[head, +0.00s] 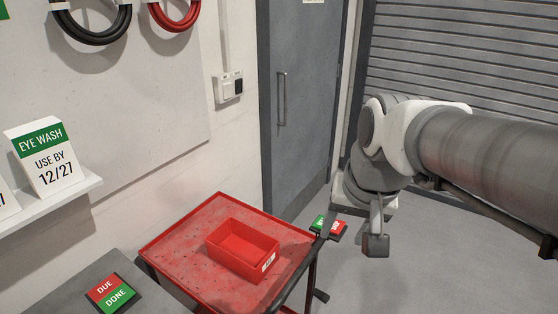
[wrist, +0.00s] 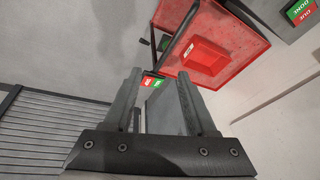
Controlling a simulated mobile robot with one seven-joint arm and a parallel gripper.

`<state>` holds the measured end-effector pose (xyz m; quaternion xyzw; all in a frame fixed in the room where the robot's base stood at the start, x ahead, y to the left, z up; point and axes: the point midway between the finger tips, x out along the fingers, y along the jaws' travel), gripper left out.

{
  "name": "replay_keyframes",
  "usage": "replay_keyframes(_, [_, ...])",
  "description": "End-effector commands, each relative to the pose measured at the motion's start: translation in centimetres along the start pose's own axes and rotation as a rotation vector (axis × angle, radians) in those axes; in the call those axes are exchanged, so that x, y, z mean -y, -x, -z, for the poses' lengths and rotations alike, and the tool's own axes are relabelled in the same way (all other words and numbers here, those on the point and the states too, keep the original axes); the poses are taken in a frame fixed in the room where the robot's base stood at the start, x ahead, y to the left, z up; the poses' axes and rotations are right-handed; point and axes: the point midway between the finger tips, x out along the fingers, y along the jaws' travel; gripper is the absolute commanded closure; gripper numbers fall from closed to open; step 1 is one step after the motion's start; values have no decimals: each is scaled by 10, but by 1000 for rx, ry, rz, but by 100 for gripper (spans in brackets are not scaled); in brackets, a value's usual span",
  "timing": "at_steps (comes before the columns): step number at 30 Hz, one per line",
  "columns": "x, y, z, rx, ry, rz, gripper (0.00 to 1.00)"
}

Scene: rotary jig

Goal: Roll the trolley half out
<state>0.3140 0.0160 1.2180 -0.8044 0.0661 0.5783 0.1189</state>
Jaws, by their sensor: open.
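The trolley (head: 172,238) has a red tray top and stands against the wall at lower middle in the head view. It also shows at the top of the wrist view (wrist: 240,20). A dark handle bar (head: 295,279) runs along its right side; the wrist view shows a dark bar (wrist: 182,28) beyond the fingertips. My gripper (head: 350,236) is open and empty, to the right of the trolley near the bar's far end. In the wrist view its fingers (wrist: 160,76) point toward the bar, which is not clearly between them. The trolley's lower part is mostly hidden.
A red bin (head: 243,250) sits on the trolley. A red-and-green card (head: 329,227) shows beside my gripper; its support is unclear. A DUE/DONE card (head: 111,293) lies on a grey surface at lower left. A grey door (head: 300,100) stands behind. Floor at right is clear.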

Motion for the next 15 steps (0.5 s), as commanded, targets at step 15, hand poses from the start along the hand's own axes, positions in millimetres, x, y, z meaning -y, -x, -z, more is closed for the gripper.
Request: replay_keyframes(15, [35, -118, 52, 239, -369, 21, 43])
